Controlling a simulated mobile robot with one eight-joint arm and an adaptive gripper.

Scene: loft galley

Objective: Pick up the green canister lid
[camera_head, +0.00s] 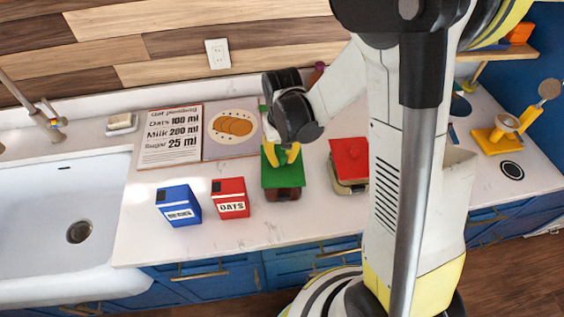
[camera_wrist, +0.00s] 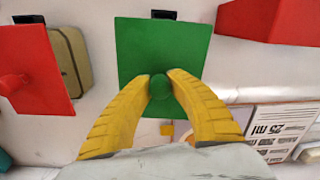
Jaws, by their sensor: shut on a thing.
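The green canister lid (camera_head: 283,176) is a flat square plate lying on top of a dark red-brown canister (camera_head: 283,194) on the counter. In the wrist view the green lid (camera_wrist: 160,48) has a round green knob (camera_wrist: 160,87) at its middle. My gripper (camera_head: 282,155) is above the lid with its yellow fingers pointing down. In the wrist view the two fingertips (camera_wrist: 161,84) close around the knob from both sides. Whether the lid is raised off the canister, I cannot tell.
A canister with a red lid (camera_head: 349,160) stands close at the right. A red oats box (camera_head: 230,198) and a blue box (camera_head: 178,205) stand at the left. A recipe board (camera_head: 171,137) is behind them. The white sink (camera_head: 60,205) is at the far left.

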